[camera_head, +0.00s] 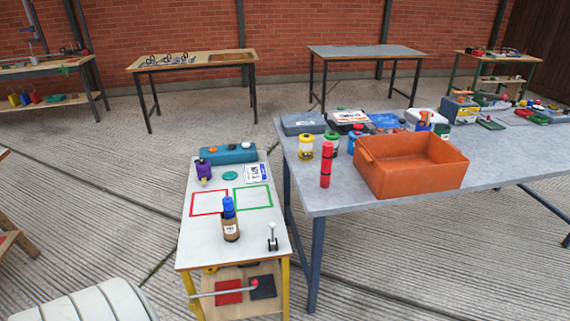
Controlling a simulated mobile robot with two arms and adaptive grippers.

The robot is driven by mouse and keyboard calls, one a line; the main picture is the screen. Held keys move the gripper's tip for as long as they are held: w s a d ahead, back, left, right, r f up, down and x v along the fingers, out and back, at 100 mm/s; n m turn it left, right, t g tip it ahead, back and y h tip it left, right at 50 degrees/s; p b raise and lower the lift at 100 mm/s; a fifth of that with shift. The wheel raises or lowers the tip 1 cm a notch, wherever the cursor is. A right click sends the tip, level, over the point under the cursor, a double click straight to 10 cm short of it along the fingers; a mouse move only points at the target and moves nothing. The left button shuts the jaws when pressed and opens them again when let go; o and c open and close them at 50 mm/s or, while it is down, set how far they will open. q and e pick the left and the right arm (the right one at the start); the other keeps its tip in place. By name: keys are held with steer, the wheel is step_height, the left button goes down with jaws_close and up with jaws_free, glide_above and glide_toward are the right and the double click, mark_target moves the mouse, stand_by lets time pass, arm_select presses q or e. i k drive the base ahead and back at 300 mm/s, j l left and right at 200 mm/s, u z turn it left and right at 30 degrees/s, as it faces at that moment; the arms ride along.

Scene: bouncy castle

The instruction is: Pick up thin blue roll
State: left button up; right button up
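I cannot make out a thin blue roll for certain. A small bottle (231,225) with a brown body and a blue top stands upright on the white workbench (207,237). A flat blue item (384,120) lies among the things at the back of the grey table. Neither of my grippers shows in the head view.
The grey table (335,200) holds an orange bin (410,168), a red cylinder (326,165), a yellow jar (305,147) and a grey case (303,124). A blue-teal box (228,154) and a small lever (272,238) are on the white workbench. Open floor lies left.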

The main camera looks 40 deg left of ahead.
mark_target(227, 201)
steer(key=j+z, duration=0.1)
steer(key=j, duration=0.35)
steer(key=k+j+z, duration=0.15)
steer(key=j, duration=0.35)
steer(key=j+z, duration=0.1)
steer(key=j, duration=0.35)
steer(key=k+j+z, duration=0.1)
steer(key=j, duration=0.35)
steer(key=k+j+z, duration=0.15)
steer(key=j, duration=0.3)
steer(key=j+z, duration=0.1)
steer(key=j, duration=0.35)
steer(key=k+j+z, duration=0.15)
steer(key=j, duration=0.3)
steer(key=k, duration=0.05)
